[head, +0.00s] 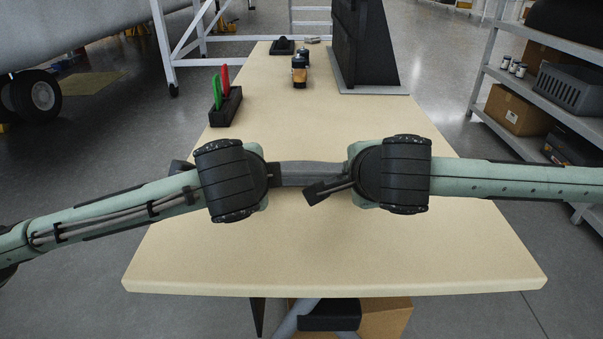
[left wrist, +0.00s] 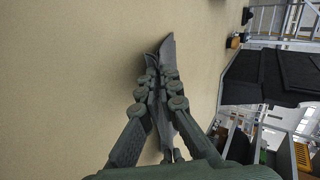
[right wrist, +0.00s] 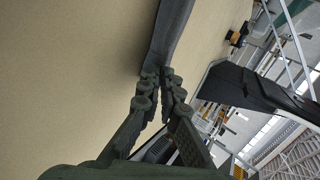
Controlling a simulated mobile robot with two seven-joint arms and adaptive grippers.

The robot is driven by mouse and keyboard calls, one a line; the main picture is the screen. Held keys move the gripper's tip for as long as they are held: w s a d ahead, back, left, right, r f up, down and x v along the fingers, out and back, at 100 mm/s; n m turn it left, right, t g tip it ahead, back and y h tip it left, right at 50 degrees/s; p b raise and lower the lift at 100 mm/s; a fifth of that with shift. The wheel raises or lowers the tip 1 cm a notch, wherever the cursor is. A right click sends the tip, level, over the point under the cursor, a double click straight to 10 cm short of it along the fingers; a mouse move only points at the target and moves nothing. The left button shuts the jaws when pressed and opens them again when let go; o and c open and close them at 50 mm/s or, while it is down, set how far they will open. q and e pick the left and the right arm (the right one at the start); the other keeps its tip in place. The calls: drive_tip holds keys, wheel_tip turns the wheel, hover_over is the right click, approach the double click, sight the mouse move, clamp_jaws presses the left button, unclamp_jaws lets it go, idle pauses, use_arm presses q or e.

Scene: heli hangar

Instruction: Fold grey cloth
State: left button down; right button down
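The grey cloth (head: 312,172) shows as a narrow band between my two grippers, over the middle of the table. My left gripper (head: 274,175) is at its left end; in the left wrist view its fingers (left wrist: 162,84) are close together with the cloth (left wrist: 168,48) between them. My right gripper (head: 326,188) is at the right end; in the right wrist view its fingertips (right wrist: 160,76) close on the cloth (right wrist: 172,30), which runs on beyond them. My wrists hide much of the cloth's ends in the head view.
The beige table (head: 330,250) is clear in front. A black holder (head: 226,107) with green and red tools stands at the left edge. A small bottle (head: 299,72) and a dark upright panel (head: 362,45) stand farther back. A shelf (head: 550,85) is at right.

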use_arm(q)
drive_tip(key=c, duration=1.4)
unclamp_jaws()
drive_tip(key=shift+c, duration=0.2)
use_arm(e)
drive_tip(key=c, duration=1.4)
unclamp_jaws()
drive_tip(key=shift+c, duration=0.2)
use_arm(q)
drive_tip(key=shift+r, duration=0.1)
